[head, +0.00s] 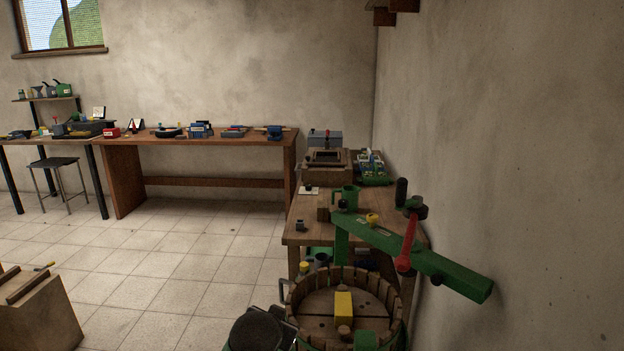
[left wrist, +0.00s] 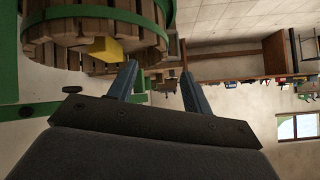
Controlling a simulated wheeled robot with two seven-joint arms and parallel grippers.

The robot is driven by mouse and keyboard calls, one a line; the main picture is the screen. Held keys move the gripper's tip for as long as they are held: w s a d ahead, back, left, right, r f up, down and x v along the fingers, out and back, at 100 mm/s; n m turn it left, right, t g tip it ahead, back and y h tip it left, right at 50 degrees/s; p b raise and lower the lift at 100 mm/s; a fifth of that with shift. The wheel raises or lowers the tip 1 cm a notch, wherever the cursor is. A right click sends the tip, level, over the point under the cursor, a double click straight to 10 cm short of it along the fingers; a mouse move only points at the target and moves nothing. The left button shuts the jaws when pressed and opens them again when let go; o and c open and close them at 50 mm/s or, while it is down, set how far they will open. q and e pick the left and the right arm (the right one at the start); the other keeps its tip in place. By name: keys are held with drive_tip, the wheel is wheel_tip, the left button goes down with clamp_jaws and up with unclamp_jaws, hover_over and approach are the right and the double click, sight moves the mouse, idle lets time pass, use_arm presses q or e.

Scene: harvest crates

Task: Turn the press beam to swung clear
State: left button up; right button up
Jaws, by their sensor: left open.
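The green press beam (head: 455,272) runs slantwise from a green post (head: 341,243) behind the basket to a free end near the right wall. A red handle (head: 409,243) stands tilted against it. The slatted wooden press basket (head: 293,305) is in front, with a yellow block (head: 343,305) inside its outline. The left wrist view looks inverted. There my left gripper (left wrist: 160,68) is open, its two blue fingers apart with nothing between them. The basket (left wrist: 90,28) and yellow block (left wrist: 105,48) are just beyond the fingers. My right gripper is not in view.
A wooden table (head: 300,232) behind the press holds a green mug (head: 349,194) and small items. The right wall (head: 510,150) is close to the beam's free end. A long bench (head: 220,140) stands at the back.

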use_arm(q)
drive_tip(key=s+a+f+n+g, duration=0.1)
drive_tip(key=s+a+f+g, duration=0.1)
drive_tip(key=s+f, duration=0.6)
drive_tip(key=s+a+f+n+g, duration=0.1)
drive_tip(key=s+a+f+g, duration=0.1)
drive_tip(key=s+f, duration=0.6)
drive_tip(key=s+a+f+g+p, duration=0.1)
drive_tip(key=s+f+g, duration=0.3)
drive_tip(key=s, duration=1.5)
wheel_tip(320, 180, down, 5)
drive_tip(key=shift+s+a+r+n+h, duration=0.2)
drive_tip(key=shift+s+a+n+h, duration=0.2)
drive_tip(key=shift+a, duration=0.1)
